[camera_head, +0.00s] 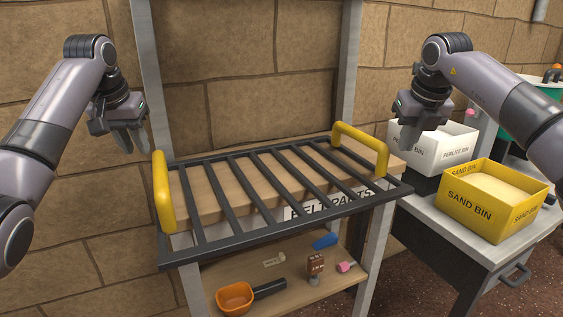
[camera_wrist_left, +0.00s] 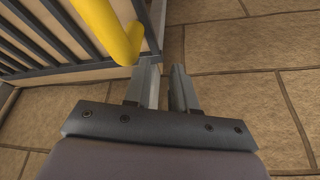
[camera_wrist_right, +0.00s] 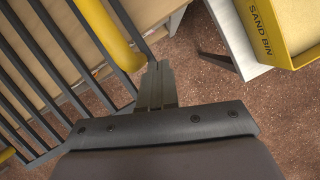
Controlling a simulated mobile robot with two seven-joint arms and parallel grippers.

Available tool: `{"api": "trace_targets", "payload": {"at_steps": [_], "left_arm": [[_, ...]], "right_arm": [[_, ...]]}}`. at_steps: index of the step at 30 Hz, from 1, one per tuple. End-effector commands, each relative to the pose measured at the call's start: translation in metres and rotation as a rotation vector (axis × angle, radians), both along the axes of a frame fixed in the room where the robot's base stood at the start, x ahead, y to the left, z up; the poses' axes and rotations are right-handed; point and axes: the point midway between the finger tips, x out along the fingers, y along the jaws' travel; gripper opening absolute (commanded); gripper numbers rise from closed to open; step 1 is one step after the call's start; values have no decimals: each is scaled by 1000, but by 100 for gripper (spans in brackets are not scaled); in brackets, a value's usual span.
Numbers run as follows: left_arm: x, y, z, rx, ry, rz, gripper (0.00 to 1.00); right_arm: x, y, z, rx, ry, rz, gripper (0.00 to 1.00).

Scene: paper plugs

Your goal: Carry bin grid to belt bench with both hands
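The bin grid (camera_head: 258,190) is a dark rack of parallel bars with a yellow handle at each end. It lies over the wooden top of a bench (camera_head: 180,210) whose front sign, partly covered by the bars, appears to read "BELT PARTS". My left gripper (camera_head: 132,140) is slightly open and empty, above and left of the left handle (camera_head: 163,192). That handle also shows in the left wrist view (camera_wrist_left: 112,28). My right gripper (camera_head: 408,137) is shut and empty, just right of and above the right handle (camera_head: 360,148), which shows in the right wrist view (camera_wrist_right: 105,35).
A lower shelf (camera_head: 290,300) holds an orange scoop (camera_head: 235,298) and several small items. A stone wall (camera_head: 260,50) stands behind.

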Motion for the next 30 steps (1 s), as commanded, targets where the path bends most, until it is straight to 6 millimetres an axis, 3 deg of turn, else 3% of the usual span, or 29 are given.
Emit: {"api": "trace_targets", "payload": {"at_steps": [5,6,8,9,19,23,30], "left_arm": [[0,2,-1,2,4,2,26],[0,2,-2,1,4,3,26],[0,2,-2,2,5,3,26],[-1,2,-2,2,5,3,26],[-2,3,1,3,5,4,26],[-7,3,17,2,2,4,26],[-26,2,66,2,1,4,26]], "right_arm": [[0,-2,-1,-2,2,-4,0],[0,-2,-1,-2,3,-4,3],[0,-3,-1,-2,3,-5,23],[0,-3,-1,-2,3,-5,26],[0,-3,-2,-4,4,-7,26],[0,-3,-2,-4,5,-7,26],[0,-4,-2,-4,5,-7,26]]}}
